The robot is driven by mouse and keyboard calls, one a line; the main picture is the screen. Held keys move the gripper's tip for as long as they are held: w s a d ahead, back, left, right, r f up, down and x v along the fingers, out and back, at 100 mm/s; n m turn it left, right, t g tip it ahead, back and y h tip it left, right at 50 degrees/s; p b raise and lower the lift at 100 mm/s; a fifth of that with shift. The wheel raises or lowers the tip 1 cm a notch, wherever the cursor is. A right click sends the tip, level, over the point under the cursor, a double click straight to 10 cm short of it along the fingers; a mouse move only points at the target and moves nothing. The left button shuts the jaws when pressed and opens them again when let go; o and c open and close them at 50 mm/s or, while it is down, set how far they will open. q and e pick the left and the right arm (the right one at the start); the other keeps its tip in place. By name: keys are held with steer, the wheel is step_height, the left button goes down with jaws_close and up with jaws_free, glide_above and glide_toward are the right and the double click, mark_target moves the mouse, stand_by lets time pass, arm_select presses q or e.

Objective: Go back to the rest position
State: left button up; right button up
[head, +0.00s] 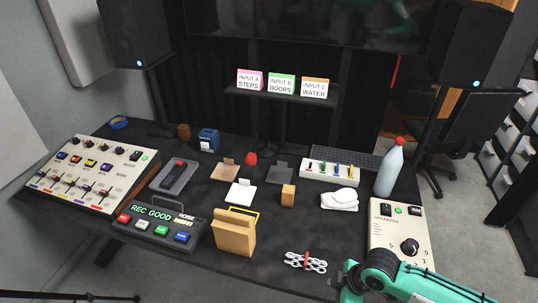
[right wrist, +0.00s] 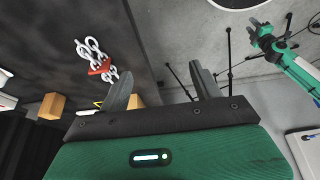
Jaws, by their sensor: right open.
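My right gripper (right wrist: 162,88) is open in the right wrist view, its two dark fingers spread apart with nothing between them. A white chain with a red link (right wrist: 98,62) shows beyond and to the left of the fingers; it lies on the dark table, apart from them. In the head view my green right arm (head: 395,280) comes in at the bottom right, in front of the beige knob box; its fingertips cannot be made out there. My left gripper (right wrist: 262,32) is small at the upper right of the right wrist view, over the floor; its jaw opening is unclear.
The dark table (head: 200,262) holds a beige slider panel (head: 82,178), a REC GOOD console (head: 155,226), a cardboard bag (head: 234,234), a bottle (head: 389,170) and a knob box (head: 399,228). The chain (head: 305,262) lies near the front edge. Speakers and a labelled shelf stand behind.

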steer(key=s+a+r+m+t, duration=0.2)
steer(key=s+a+r+m, duration=0.15)
steer(key=a, duration=0.25)
steer(key=s+d+m+h, duration=0.4)
steer(key=s+d+m, duration=0.6)
steer(key=s+d, duration=0.15)
step_height(320, 180, down, 31)
steer(key=g, duration=0.1)
steer(key=s+d+f, duration=0.2)
steer(key=s+f, duration=0.7)
steer(key=s+d+f+n+g, duration=0.1)
steer(key=s+d+f, duration=0.1)
steer(key=s+f, duration=0.7)
steer(key=shift+s+f, duration=0.3)
steer(key=shift+f, duration=0.35)
